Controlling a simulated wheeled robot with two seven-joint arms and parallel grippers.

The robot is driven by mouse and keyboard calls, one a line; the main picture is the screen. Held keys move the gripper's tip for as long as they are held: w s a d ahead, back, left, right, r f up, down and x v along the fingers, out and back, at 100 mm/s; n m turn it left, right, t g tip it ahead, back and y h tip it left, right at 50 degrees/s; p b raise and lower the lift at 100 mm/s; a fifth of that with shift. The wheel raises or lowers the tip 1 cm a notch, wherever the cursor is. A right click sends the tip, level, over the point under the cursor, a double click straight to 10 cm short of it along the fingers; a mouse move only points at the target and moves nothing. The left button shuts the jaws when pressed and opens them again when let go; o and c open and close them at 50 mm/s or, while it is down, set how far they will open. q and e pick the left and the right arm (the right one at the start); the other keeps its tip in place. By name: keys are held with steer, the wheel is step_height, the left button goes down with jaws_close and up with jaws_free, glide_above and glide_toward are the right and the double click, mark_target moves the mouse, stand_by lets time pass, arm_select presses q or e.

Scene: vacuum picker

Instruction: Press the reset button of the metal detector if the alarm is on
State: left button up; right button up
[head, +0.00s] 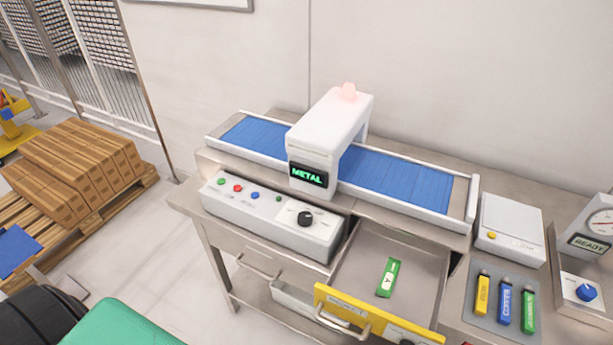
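The metal detector (330,125) is a white arch over a conveyor with a blue belt (405,180). Its small screen (308,175) shows "METAL" in green. A pale pink lamp (347,92) sits on top; I cannot tell for sure whether it is lit. The control panel (268,222) in front has a green button (221,181), a red button (238,188), a blue button (255,195), a small green dot (278,199) and a black knob (306,217). The panel's labels are too small to read. Neither of my grippers is in view.
A drawer (420,255) with a yellow front stands open below the conveyor, holding a green packet (388,278). At right are a white box (510,230), a tray (478,270) with three coloured sticks, and a device reading "READY" (588,243). Boxes (75,165) on a pallet stand left.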

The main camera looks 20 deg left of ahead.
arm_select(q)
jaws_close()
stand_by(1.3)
